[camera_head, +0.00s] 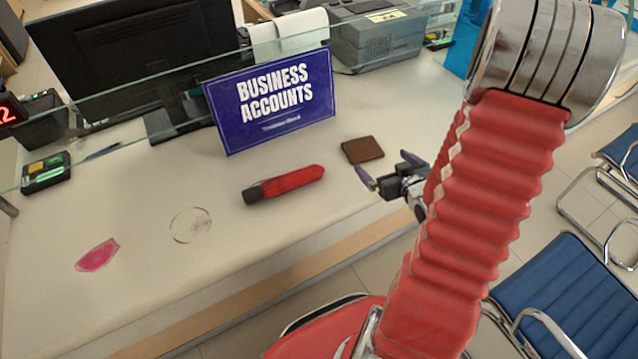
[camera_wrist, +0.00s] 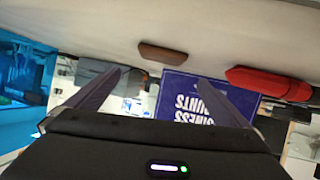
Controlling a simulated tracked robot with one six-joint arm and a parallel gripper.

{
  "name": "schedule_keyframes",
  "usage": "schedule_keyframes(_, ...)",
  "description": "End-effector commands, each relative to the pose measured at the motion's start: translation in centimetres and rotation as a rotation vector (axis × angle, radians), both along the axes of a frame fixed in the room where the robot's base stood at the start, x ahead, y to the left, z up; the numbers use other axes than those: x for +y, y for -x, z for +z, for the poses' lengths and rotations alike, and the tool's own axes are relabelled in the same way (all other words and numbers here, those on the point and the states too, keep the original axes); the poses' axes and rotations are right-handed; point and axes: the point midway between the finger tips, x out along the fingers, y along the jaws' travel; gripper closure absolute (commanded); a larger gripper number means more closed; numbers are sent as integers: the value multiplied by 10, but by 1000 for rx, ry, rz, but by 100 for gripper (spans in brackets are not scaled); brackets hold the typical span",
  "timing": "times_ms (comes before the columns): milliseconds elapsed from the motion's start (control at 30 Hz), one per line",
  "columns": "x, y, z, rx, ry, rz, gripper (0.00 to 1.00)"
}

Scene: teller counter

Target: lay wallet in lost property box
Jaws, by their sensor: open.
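The wallet (camera_head: 362,150) is a flat, dark brown piece lying on the pale counter, right of the blue sign. It also shows in the wrist view (camera_wrist: 163,53), beyond and roughly between my finger tips. My gripper (camera_head: 383,163) is open and empty, just right of the wallet and apart from it. Both dark fingers show in the wrist view (camera_wrist: 162,78), spread wide. I cannot make out a lost property box in either view.
A red and black folded item (camera_head: 285,185) lies left of the wallet. The blue "Business Accounts" sign (camera_head: 270,98) stands behind it, before a glass screen (camera_head: 150,87). A clear round item (camera_head: 190,225) and a pink piece (camera_head: 97,255) lie further left. Blue chairs (camera_head: 560,285) stand at right.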

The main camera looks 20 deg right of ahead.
Motion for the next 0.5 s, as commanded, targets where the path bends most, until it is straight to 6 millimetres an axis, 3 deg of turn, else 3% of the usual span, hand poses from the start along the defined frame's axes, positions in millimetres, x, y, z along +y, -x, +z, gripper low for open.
schedule_keyframes(200,9,-17,32,109,83,-17,0)
schedule_keyframes(500,35,-22,80,232,137,-63,0)
